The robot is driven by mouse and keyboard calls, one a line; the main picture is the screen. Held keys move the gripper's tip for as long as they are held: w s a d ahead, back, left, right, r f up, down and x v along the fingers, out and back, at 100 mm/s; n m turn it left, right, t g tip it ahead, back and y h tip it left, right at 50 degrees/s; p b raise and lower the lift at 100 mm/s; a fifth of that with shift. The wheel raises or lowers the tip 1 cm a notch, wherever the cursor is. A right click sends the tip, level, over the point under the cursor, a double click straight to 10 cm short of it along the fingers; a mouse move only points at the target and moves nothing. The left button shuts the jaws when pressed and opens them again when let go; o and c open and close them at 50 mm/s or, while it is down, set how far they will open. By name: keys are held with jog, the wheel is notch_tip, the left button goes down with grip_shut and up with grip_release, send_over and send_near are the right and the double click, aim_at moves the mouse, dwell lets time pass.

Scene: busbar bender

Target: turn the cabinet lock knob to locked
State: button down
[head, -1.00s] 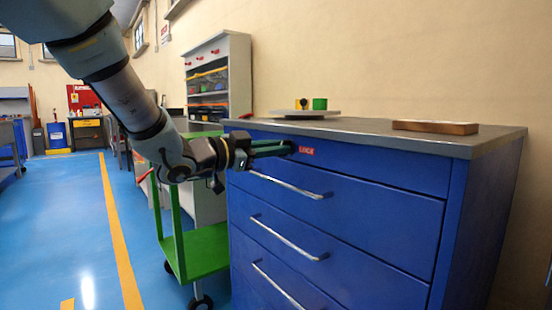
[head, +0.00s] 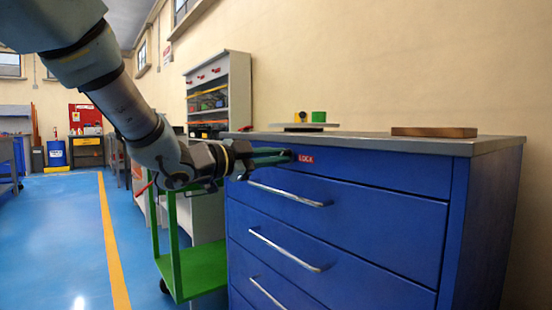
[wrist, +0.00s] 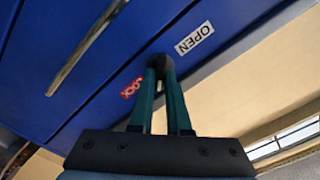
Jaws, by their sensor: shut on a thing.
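The blue cabinet (head: 370,215) stands at the right in the head view, with a red LOCK label (head: 306,159) on its top strip. In the wrist view the red LOCK label (wrist: 131,88) is left of my fingertips and a white OPEN label (wrist: 194,38) is up and to the right. The dark lock knob (wrist: 160,61) sits between the two labels. My gripper (head: 289,156) reaches the cabinet front from the left. Its green fingers (wrist: 163,95) are shut on the knob, their tips meeting at it. The fingers hide part of the knob, and its pointing direction cannot be read.
Silver drawer handles (head: 288,194) stick out below the strip. A brown wooden block (head: 434,132) and a round grey stand (head: 302,127) with small yellow and green pieces are on the cabinet top. A green cart (head: 195,270) stands close on the left, with open blue floor beyond.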

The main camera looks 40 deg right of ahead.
jog(key=c, duration=0.9)
grip_release()
jog(key=a, duration=0.3)
jog(key=a+p, duration=0.1)
jog(key=a, duration=0.7)
jog(key=shift+w+p, duration=0.3)
jog(key=shift+p, duration=0.05)
